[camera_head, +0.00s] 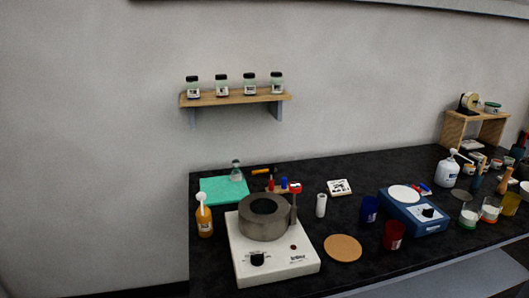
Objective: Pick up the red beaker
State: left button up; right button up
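The red beaker (393,235) stands upright on the black bench, near its front edge. It is right of the round cork mat (342,248) and in front of the blue beaker (369,209). The blue and white stirrer (413,212) is just behind it to the right. Nothing covers the red beaker. Neither my left nor my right gripper shows in the head view.
A white hotplate with a grey metal ring (265,220) stands at the front left. An orange pump bottle (203,215) is left of it. A white cylinder (321,205) stands behind the cork mat. Several bottles and jars crowd the right end.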

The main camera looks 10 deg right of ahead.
aim_at(393, 231)
jog(key=z, duration=1.3)
jog(key=i+l+u, duration=0.3)
jog(key=l, duration=0.35)
jog(key=i+l+u, duration=0.1)
jog(key=i+l, duration=0.2)
jog(key=i+l+u, duration=0.15)
jog(key=l, duration=0.3)
jog(key=i+l+u, duration=0.15)
jog(key=l, duration=0.25)
jog(key=i+l+u, duration=0.15)
jog(key=l, duration=0.25)
jog(key=k, duration=0.05)
